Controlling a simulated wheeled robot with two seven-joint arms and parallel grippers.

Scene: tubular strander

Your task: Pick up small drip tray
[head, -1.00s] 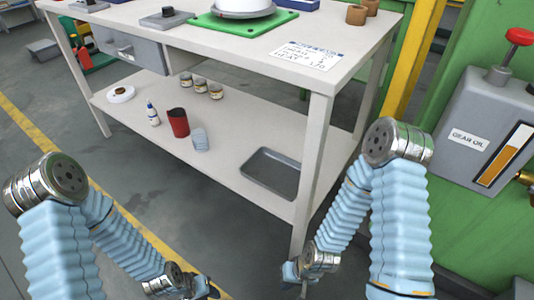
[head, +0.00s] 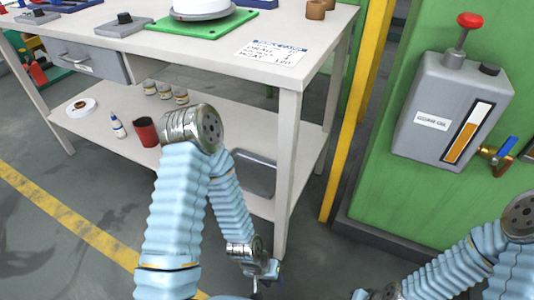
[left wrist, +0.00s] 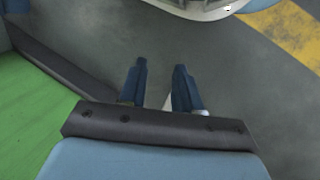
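A shallow grey rectangular tray (head: 258,178) lies on the lower shelf of the workbench, near its right front leg. My left arm hides its left part in the head view. My left gripper (head: 264,279) is low in front of that leg, in front of and apart from the tray. In the left wrist view its two blue fingers (left wrist: 160,84) stand apart with nothing between them, over grey floor. The tray cannot be made out in the left wrist view. My right gripper (head: 363,295) is at the bottom edge of the head view, mostly cut off.
The workbench's lower shelf (head: 90,122) also carries a red cup (head: 145,131), a small bottle (head: 118,126), several jars (head: 165,90) and a white roll (head: 81,107). A yellow post (head: 350,130) and green machine with a gear oil tank (head: 450,110) stand at right.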

